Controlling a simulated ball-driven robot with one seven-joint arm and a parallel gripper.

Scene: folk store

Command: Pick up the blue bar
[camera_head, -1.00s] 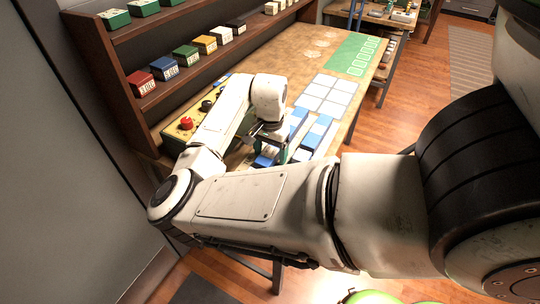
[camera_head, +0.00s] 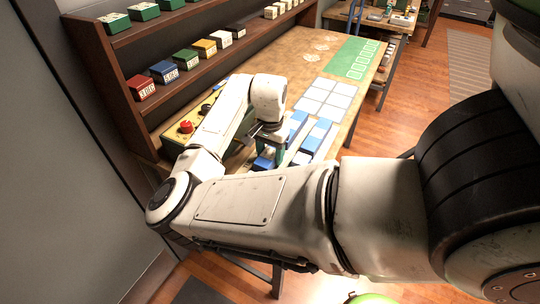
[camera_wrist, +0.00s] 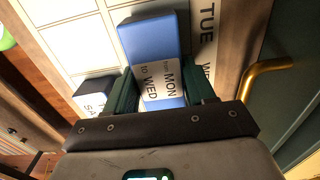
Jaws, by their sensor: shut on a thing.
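The blue bar (camera_wrist: 152,40) is in the middle of the wrist view, with a white label reading "MON TO WED". The two green fingers of my gripper (camera_wrist: 163,92) stand on either side of its labelled part and are shut on it. The bar's far end reaches well past the fingers. In the head view my gripper (camera_head: 273,146) is over the near part of the table, partly hidden by my arm. Blue shows beyond it on a bar (camera_head: 297,121). I cannot tell if the bar is clear of the surface.
Another blue bar with a white label (camera_head: 317,134) lies to the right; a labelled bar also shows at left in the wrist view (camera_wrist: 95,95). A white grid (camera_head: 326,96) and green mat (camera_head: 354,56) lie beyond. A panel with a red button (camera_head: 186,127) and a shelf (camera_head: 150,105) stand left.

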